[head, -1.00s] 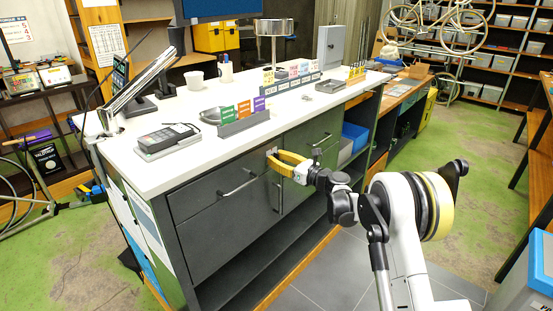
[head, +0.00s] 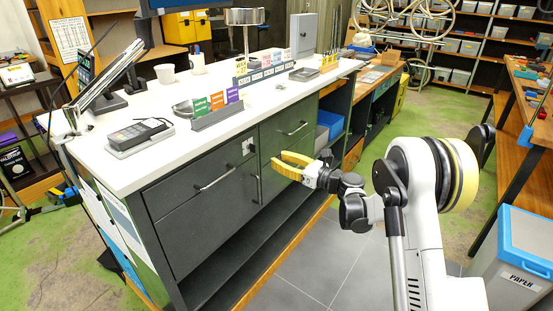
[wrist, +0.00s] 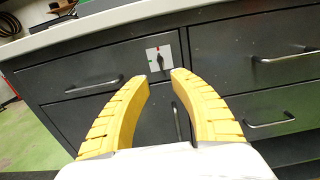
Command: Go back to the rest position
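My gripper (head: 284,166) has two yellow fingers and hangs in front of the dark grey cabinet (head: 205,228) under the white counter. In the wrist view the fingers (wrist: 161,80) stand apart with nothing between them. Beyond their tips is a small light plate with a dark knob (wrist: 157,58) on the cabinet front. The knob plate (head: 248,146) also shows in the head view, left of the gripper and apart from it. My arm reaches in from the right of the head view.
The white counter top (head: 150,172) holds a card terminal (head: 138,134) and colored card holders (head: 216,106). Drawer handles (head: 216,180) stick out from the cabinet. A grey bin with a blue rim (head: 512,250) stands at the lower right. Grey floor (head: 310,255) in front of the cabinet is clear.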

